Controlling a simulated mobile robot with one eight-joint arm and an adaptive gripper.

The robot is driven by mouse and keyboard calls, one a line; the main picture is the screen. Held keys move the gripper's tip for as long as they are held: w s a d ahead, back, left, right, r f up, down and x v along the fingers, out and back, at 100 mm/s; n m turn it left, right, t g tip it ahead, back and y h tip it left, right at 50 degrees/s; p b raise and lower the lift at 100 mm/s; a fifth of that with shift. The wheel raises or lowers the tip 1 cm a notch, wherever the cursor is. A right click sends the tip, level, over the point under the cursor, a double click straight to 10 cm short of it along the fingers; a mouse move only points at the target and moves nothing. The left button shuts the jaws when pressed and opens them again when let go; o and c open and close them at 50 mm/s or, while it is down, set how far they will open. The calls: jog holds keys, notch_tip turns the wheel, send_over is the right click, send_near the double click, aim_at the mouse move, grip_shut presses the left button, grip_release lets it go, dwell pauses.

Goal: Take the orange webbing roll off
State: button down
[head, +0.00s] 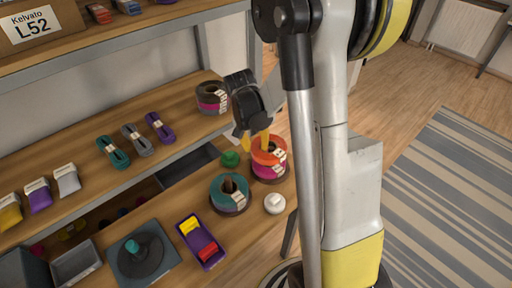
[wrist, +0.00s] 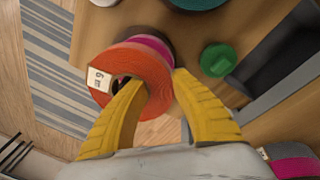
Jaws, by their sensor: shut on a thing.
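The orange webbing roll (head: 270,157) is at the top of a stack at the right end of the lower shelf, over a magenta roll (head: 270,173). My gripper (head: 256,143) reaches down to it from above. In the wrist view, my gripper's yellow fingers (wrist: 160,84) pinch the wall of the orange roll (wrist: 125,62), one finger in its centre hole and one against its outer side. The roll bears a white label. The magenta roll (wrist: 152,42) shows behind it, slightly offset. I cannot tell whether the two touch.
A teal roll (head: 229,187) stands left of the stack, with a green round thing (head: 230,159) behind it and a white round thing (head: 274,204) in front. A purple tray (head: 203,247) lies nearer. The upper shelf holds another roll (head: 211,98) and hanks of cord.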

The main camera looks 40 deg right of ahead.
jog(key=shift+r+p, duration=1.55)
jog(key=shift+r, duration=0.75)
